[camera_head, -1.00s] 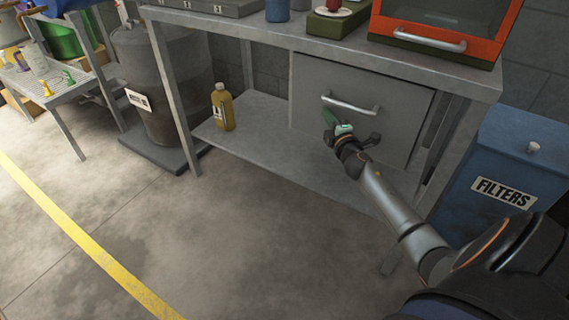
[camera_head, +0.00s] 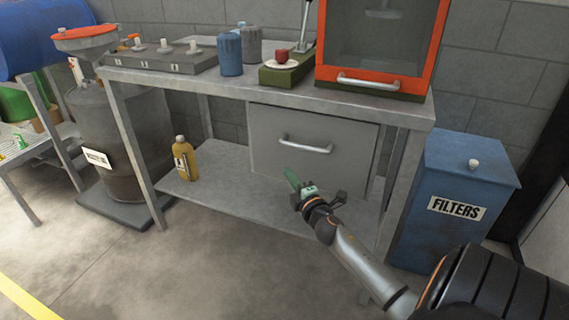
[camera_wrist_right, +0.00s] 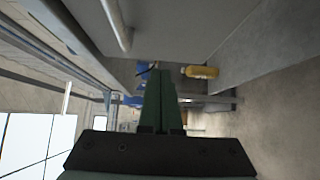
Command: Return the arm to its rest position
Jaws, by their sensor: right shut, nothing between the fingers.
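My right gripper (camera_head: 297,186) is in front of the grey drawer (camera_head: 310,142) under the workbench, a little below the drawer's handle (camera_head: 305,146). Its green fingers are together with nothing between them; they also show in the right wrist view (camera_wrist_right: 161,100). The arm reaches in from the lower right. In the right wrist view the handle (camera_wrist_right: 116,24) is at the upper left, apart from the fingers. The drawer looks closed. My left gripper is not in view.
A yellow bottle (camera_head: 185,160) stands on the lower shelf (camera_head: 215,185). A blue FILTERS bin (camera_head: 450,200) is right of the bench, close to my right arm. An orange-framed cabinet (camera_head: 375,45) stands on the benchtop. A dark drum (camera_head: 115,150) stands at left. Open floor lies in front.

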